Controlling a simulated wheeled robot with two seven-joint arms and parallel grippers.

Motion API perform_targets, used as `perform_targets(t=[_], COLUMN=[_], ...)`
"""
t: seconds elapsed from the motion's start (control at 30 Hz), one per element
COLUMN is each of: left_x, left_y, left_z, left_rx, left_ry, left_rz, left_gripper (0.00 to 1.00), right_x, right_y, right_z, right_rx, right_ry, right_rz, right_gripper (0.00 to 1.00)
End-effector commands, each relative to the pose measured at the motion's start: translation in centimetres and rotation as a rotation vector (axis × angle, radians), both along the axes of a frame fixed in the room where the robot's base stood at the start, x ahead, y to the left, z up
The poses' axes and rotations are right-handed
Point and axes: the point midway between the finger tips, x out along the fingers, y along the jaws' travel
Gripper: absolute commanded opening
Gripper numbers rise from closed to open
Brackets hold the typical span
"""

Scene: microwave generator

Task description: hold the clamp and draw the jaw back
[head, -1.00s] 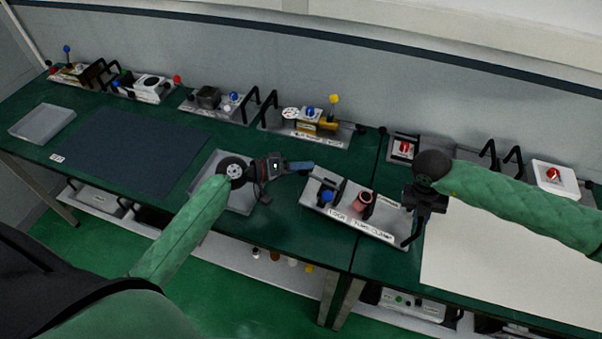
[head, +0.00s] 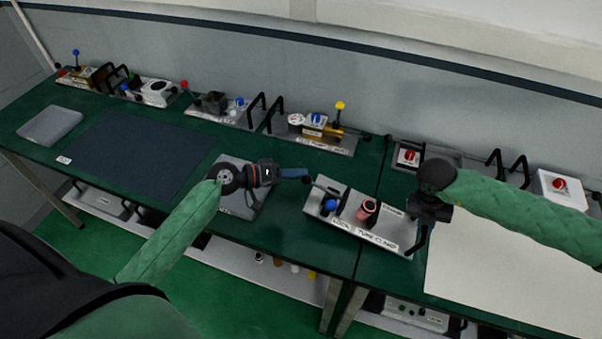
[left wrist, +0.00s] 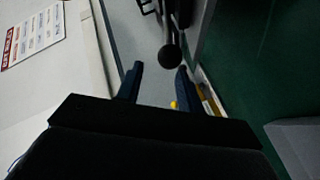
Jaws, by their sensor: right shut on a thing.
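The tube clamp (head: 375,232) is a light plate near the table's front edge with a label strip. It carries a pink cylinder (head: 366,212), a blue knob (head: 329,206) and a rod ending in a black ball (head: 307,180). My right gripper (head: 426,219) is shut on the black handle (head: 417,242) at the clamp's right end. My left gripper (head: 299,173) is open beside the black ball. In the left wrist view its two fingers (left wrist: 159,68) stand apart, with the black ball (left wrist: 171,56) on its rod just ahead, nearer the right finger. Contact cannot be told.
A grey tray (head: 240,208) lies under my left wrist. Several other fixtures, one with a yellow-knobbed lever (head: 340,106), stand along the back wall. A dark mat (head: 135,150) lies at left and a white sheet (head: 490,265) at right.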

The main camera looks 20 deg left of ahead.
Motion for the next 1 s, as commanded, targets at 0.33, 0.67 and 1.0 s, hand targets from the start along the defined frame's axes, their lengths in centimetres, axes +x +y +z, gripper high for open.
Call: perform_targets(t=[0.33, 0.67, 1.0], left_x=[-1.2, -2.2, -3.3], left_y=[1.5, 3.0, 4.5], left_z=[0.4, 0.8, 1.2], left_rx=[0.001, -0.001, 0.000], left_ry=[0.000, 0.001, 0.000], left_rz=[-0.001, 0.000, -0.001], left_gripper=[0.36, 0.36, 0.36], right_x=[0.0, 0.1, 0.1], right_y=[-0.1, 0.0, 0.0], right_z=[0.0, 0.1, 0.1], right_rx=[-0.001, 0.000, 0.000], right_ry=[0.000, -0.001, -0.002], right_rz=[-0.002, -0.001, -0.001], right_gripper=[0.00, 0.00, 0.00])
